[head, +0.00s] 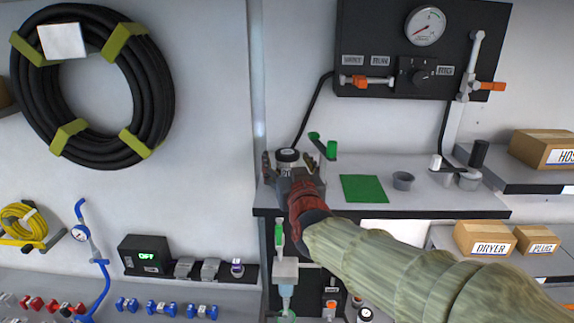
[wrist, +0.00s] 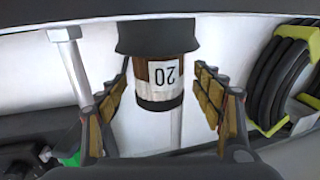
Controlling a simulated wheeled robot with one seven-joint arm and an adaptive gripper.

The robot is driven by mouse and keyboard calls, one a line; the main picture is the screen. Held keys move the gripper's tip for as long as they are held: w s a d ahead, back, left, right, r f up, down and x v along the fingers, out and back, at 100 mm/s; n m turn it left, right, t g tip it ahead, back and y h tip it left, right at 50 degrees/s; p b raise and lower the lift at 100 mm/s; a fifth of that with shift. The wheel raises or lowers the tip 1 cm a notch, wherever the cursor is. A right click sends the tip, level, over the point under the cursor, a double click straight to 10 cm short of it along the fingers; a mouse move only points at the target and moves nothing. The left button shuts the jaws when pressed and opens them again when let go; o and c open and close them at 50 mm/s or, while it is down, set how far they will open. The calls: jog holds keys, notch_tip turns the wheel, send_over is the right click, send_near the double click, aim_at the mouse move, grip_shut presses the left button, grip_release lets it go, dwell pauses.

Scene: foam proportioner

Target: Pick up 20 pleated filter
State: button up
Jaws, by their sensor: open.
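The 20 pleated filter (wrist: 165,78) shows in the wrist view as a brown and white cylinder with dark ends. Its label, 20, appears upside down. In the head view its dark round top (head: 287,154) shows at the left end of the grey shelf (head: 420,197). My gripper (head: 288,168) is open, with fingers to the left and right of the filter. In the wrist view the gripper (wrist: 165,105) has visible gaps between both fingers and the filter. The filter's lower part is hidden by my gripper in the head view.
A green valve handle (head: 330,148) stands just right of my gripper. A black gauge panel (head: 400,50) hangs above. A wall post is close on the left.

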jog(key=shift+w, duration=0.5)
jog(key=shift+s, duration=0.1)
jog(key=shift+c, duration=0.4)
jog(key=c, duration=1.1)
jog(key=shift+r, duration=0.1)
jog(key=shift+c, duration=0.7)
